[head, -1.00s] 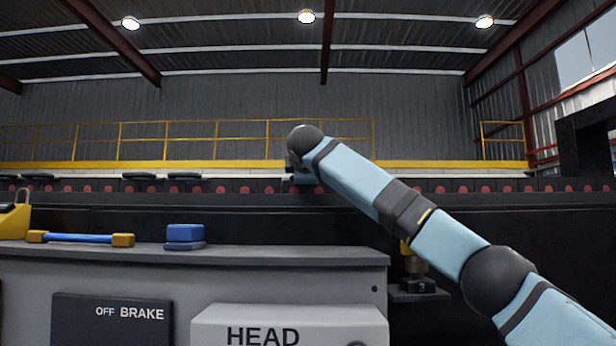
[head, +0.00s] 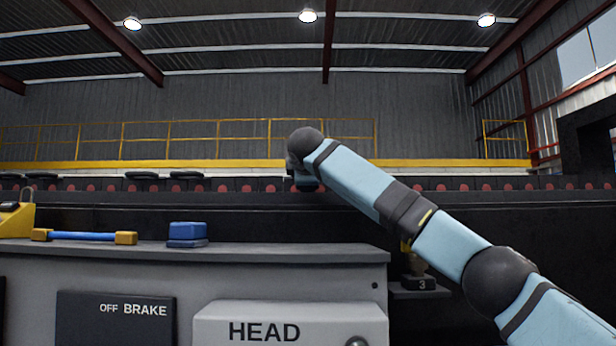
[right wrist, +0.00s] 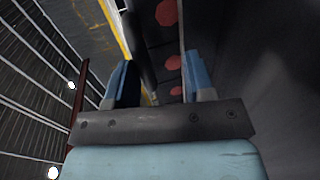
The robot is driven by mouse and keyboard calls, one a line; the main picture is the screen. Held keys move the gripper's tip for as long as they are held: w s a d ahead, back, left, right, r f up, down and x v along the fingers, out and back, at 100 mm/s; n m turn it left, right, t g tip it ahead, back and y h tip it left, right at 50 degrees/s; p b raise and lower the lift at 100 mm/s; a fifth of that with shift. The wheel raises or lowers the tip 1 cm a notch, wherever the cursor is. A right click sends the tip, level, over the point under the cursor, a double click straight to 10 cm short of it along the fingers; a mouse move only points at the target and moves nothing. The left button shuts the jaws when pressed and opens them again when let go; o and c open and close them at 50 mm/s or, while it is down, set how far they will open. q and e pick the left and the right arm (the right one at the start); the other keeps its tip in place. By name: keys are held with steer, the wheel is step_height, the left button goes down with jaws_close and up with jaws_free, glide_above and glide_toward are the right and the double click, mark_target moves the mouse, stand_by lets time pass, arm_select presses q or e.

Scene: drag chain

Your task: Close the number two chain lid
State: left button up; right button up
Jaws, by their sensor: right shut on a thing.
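The dark drag chain (head: 450,188) with a row of red discs runs across the head view. It also shows in the right wrist view (right wrist: 166,14). Dark flat lids (head: 185,175) stand along its top at the left; I cannot read a number on any. My right gripper (head: 306,184) is at the chain near the middle, mostly hidden by my wrist. In the right wrist view its blue fingers (right wrist: 160,85) are spaced apart, shut around a thin dark part at the chain, apparently a lid. Its number is not visible. My left gripper is out of view.
A grey cabinet (head: 300,258) stands in front, with a blue block (head: 187,234), a blue bar with yellow ends (head: 85,236) and a yellow padlocked box (head: 16,218) on top. A block marked 3 (head: 420,284) sits on a small side shelf. Yellow railing (head: 245,138) stands behind.

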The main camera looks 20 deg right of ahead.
steer(key=shift+f, duration=0.25)
steer(key=v, duration=1.4)
steer(key=shift+r+p, duration=0.2)
steer(key=shift+p, duration=0.1)
steer(key=shift+w, duration=0.1)
